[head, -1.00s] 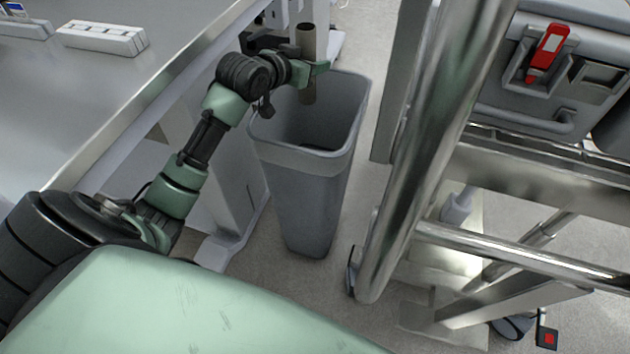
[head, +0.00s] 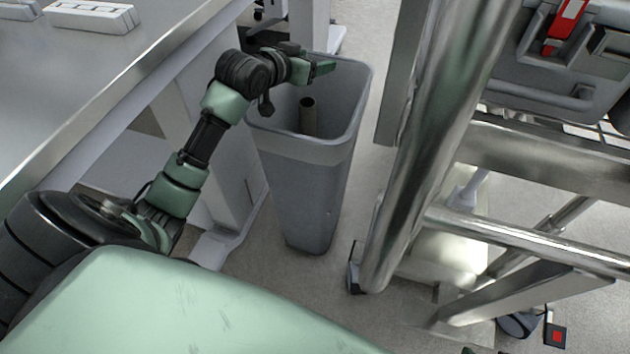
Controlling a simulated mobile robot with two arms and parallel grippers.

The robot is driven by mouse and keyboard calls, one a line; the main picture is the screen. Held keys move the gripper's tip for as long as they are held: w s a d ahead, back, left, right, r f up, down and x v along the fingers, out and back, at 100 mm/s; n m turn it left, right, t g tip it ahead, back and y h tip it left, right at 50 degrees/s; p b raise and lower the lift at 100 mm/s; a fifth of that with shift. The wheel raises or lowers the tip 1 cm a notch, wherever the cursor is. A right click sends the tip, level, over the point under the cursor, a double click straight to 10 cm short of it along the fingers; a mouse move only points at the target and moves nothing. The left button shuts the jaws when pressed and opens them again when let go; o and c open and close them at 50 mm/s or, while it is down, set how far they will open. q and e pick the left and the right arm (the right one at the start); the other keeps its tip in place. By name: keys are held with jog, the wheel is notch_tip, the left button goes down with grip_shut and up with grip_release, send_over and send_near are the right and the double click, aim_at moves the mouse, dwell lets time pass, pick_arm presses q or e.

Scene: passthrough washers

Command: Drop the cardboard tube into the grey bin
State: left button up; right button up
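The cardboard tube (head: 308,114) is inside the grey bin (head: 300,152), standing near upright, with its top end showing below the rim. Its lower part is hidden by the bin's front wall. The bin stands upright on the floor. My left gripper (head: 322,67) is over the back part of the bin's opening, above the tube and apart from it. It looks open and holds nothing. My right gripper is not in view.
A metal-topped table (head: 90,95) is at the left, with white racks (head: 92,16) on it. A shiny metal frame (head: 425,140) stands close to the bin's right, with a grey case (head: 570,70) behind it. Floor shows between bin and frame.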

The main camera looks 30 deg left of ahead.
pick_arm(q)
jog(key=shift+s, duration=0.1)
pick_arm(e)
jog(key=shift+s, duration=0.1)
pick_arm(q)
jog(key=p+v, duration=0.1)
jog(key=v, duration=0.6)
jog(key=shift+s+r+p, duration=0.2)
jog(key=shift+s+p, duration=0.05)
jog(key=shift+p, duration=0.15)
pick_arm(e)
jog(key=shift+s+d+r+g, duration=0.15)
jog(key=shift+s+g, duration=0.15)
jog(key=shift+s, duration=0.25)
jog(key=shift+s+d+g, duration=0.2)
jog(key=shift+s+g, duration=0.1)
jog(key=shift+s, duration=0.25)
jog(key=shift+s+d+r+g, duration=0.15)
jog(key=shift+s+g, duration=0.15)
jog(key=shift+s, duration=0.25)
pick_arm(q)
jog(key=shift+f, duration=0.1)
